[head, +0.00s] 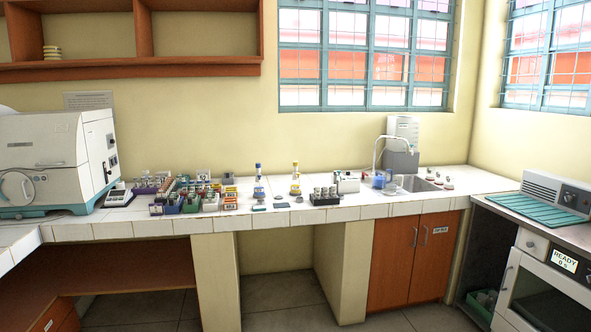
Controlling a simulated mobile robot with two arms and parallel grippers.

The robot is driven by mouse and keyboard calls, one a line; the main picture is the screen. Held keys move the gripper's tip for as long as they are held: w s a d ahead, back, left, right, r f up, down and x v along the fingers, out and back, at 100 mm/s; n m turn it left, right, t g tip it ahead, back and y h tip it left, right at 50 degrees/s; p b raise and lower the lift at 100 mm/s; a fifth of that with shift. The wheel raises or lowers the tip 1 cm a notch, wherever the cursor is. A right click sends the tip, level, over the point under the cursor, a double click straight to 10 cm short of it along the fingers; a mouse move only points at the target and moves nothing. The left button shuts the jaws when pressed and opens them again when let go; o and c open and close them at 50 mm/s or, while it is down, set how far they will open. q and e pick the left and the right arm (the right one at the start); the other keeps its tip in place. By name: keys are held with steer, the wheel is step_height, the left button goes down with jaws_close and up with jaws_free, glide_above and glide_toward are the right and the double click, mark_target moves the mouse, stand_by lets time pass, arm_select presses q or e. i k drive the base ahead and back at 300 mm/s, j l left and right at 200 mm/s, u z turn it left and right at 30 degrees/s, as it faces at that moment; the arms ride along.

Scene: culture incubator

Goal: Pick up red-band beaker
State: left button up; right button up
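I cannot make out a beaker with a red band for certain at this distance. A small clear vessel (391,187) stands on the white tiled counter (330,215) in front of the sink, and no band on it can be told. A few small items with reddish parts (448,182) stand at the counter's right end, too small to name. Neither of my grippers is in view.
A sink (416,184) is set in the counter beside a grey dispenser (401,160). Racks of bottles (190,200) crowd the left half. A large white machine (40,165) stands far left. An incubator (545,285) with a READY display stands right. Floor (290,300) shows below.

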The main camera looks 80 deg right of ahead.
mark_target(449, 180)
steer(key=l+z, duration=0.15)
steer(key=z, duration=0.3)
steer(key=l+z, duration=0.15)
steer(key=z, duration=0.3)
steer(key=l+z, duration=0.2)
steer(key=z, duration=0.25)
steer(key=l+z, duration=0.15)
steer(key=z, duration=0.3)
steer(key=l+z, duration=0.15)
steer(key=z, duration=0.3)
steer(key=i+l+z, duration=0.4)
steer(key=l, duration=0.15)
steer(key=i+l+z, duration=0.8)
steer(key=i+l, duration=0.15)
steer(key=i, duration=0.35)
steer(key=i+l, duration=0.15)
steer(key=i, duration=0.3)
